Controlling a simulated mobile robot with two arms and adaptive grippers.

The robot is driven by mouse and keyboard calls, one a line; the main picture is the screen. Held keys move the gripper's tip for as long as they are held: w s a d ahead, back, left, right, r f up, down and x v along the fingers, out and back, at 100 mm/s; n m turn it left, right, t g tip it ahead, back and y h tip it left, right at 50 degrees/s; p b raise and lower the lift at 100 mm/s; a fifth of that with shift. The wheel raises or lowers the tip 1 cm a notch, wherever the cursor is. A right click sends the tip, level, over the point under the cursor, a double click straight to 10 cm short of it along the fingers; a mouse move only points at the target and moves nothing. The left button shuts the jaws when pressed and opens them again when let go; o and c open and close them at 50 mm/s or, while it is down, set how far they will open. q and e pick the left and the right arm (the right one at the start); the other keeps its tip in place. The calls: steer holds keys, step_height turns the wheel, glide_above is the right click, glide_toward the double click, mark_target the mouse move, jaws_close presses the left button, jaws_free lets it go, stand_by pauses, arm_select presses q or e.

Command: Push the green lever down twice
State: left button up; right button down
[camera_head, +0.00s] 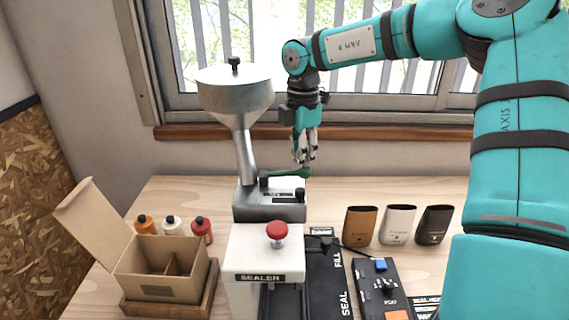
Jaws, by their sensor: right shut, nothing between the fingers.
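The green lever (290,173) sticks out to the right from the metal base of the grinder-like machine with a silver hopper (235,92). The lever looks about level. My right gripper (306,160) points down just above the lever's right end, its fingers shut and empty. I cannot tell whether the fingertips touch the lever. My left gripper is not in view.
The white sealer (262,258) with a red knob stands in front of the machine. An open cardboard box (160,265) and several small bottles (173,226) are at left. Three pouches (398,225) stand at right, behind a black control panel (383,285).

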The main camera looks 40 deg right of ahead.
steer(key=shift+r+p, duration=1.15)
steer(key=shift+r, duration=1.45)
steer(key=shift+f, duration=0.1)
